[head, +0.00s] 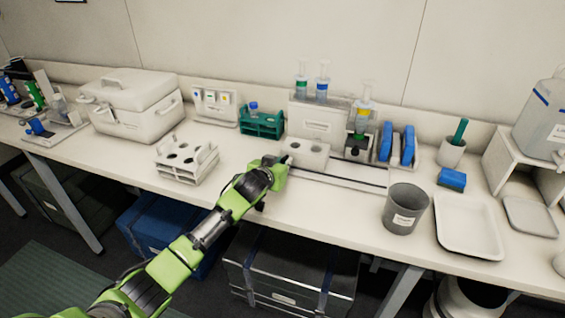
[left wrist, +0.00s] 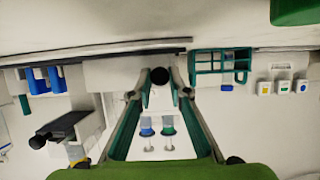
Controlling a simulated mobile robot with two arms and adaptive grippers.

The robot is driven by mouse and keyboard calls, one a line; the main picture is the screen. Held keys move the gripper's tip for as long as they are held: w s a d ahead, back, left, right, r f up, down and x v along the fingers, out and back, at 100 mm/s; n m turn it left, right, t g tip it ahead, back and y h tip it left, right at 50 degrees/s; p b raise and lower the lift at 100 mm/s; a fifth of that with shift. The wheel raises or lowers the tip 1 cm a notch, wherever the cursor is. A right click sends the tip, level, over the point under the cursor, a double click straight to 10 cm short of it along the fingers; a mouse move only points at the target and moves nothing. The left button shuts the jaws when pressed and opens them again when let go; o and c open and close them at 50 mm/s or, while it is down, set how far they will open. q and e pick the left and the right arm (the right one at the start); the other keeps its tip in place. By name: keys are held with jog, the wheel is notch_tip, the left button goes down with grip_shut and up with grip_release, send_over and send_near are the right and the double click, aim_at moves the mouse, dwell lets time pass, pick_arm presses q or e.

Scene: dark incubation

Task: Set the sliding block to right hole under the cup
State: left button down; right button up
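The white sliding block (head: 306,155) with two dark holes in its top sits at the left end of a long, low rail (head: 345,180). My left gripper (head: 272,168) is low at the block's front left; the arm hides its fingertips in the head view. In the left wrist view, my left gripper (left wrist: 161,78) has its fingers apart, with a dark round spot between the tips; I cannot tell if they touch anything. My right gripper is not in view.
A green rack (head: 261,124) and a white tube rack (head: 187,160) stand left of the block. Blue blocks (head: 385,142) stand right of the cup. A grey beaker (head: 406,210) and white tray (head: 468,228) are near the front right. The rail right of the block looks clear.

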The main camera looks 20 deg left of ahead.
pick_arm(q)
jog(key=d, duration=0.6)
jog(key=d+b, duration=0.1)
jog(key=d, duration=0.5)
jog(key=shift+s+d, duration=0.2)
jog(key=shift+d, duration=0.1)
jog(key=c, duration=1.9)
grip_release()
jog(key=v, duration=1.2)
jog(key=shift+a, duration=0.1)
